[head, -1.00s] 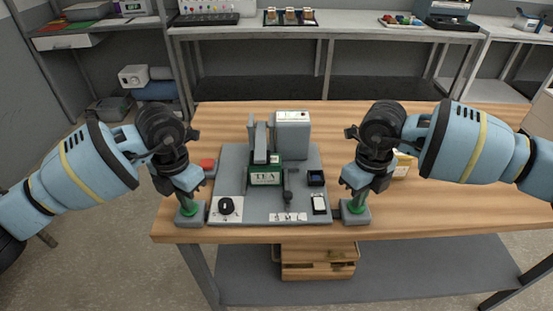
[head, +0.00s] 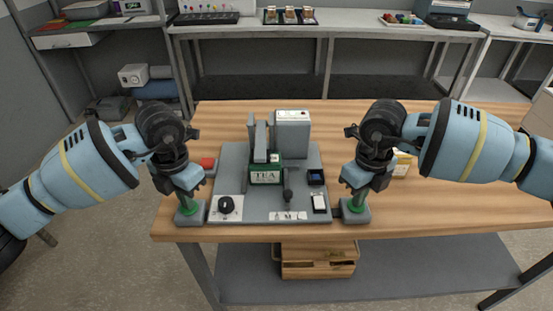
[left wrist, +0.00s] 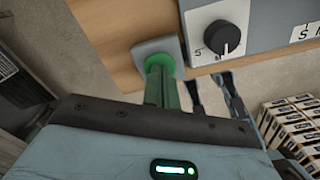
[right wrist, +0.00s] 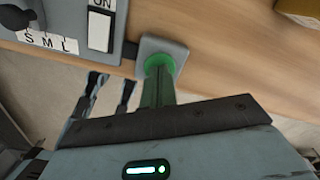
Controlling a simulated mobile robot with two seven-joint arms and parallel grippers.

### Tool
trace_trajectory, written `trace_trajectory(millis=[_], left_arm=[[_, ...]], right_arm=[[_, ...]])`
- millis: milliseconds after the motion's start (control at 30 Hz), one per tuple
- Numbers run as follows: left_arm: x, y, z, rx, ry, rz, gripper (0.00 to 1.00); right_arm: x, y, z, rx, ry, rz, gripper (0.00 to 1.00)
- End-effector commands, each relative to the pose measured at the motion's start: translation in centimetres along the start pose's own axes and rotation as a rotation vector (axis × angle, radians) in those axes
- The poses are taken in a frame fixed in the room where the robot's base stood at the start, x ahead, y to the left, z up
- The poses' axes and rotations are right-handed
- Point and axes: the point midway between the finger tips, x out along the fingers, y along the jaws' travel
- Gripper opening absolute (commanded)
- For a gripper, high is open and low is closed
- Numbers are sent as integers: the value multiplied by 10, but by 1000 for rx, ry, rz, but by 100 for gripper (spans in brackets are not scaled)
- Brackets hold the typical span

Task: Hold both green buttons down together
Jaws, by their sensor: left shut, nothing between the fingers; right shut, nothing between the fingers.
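The left green button (left wrist: 160,61) sits on a small grey block at the table's front edge, left of the tea machine. My left gripper (head: 187,199) is shut and empty, pointing down with its fingertips at the button's top, apparently touching it. The right green button (right wrist: 159,64) sits on a matching block right of the machine. My right gripper (head: 355,198) is shut and empty, its tips likewise on the button's top. The fingers cover part of each button, so how far either is pressed cannot be told.
The grey tea machine (head: 291,133) stands on its base plate between my arms, with a black knob (head: 226,204), a lever (head: 288,193) and a white switch (head: 319,202). A red button (head: 208,163) lies behind my left gripper.

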Motion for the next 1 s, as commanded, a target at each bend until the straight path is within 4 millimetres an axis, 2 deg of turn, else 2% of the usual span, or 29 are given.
trace_trajectory(millis=[567,1000], left_arm=[[3,0,-1,0,5,-1,0],[3,0,-1,0,5,-1,0]], right_arm=[[2,0,-1,0,5,1,0],[-26,0,0,0,0,0,0]])
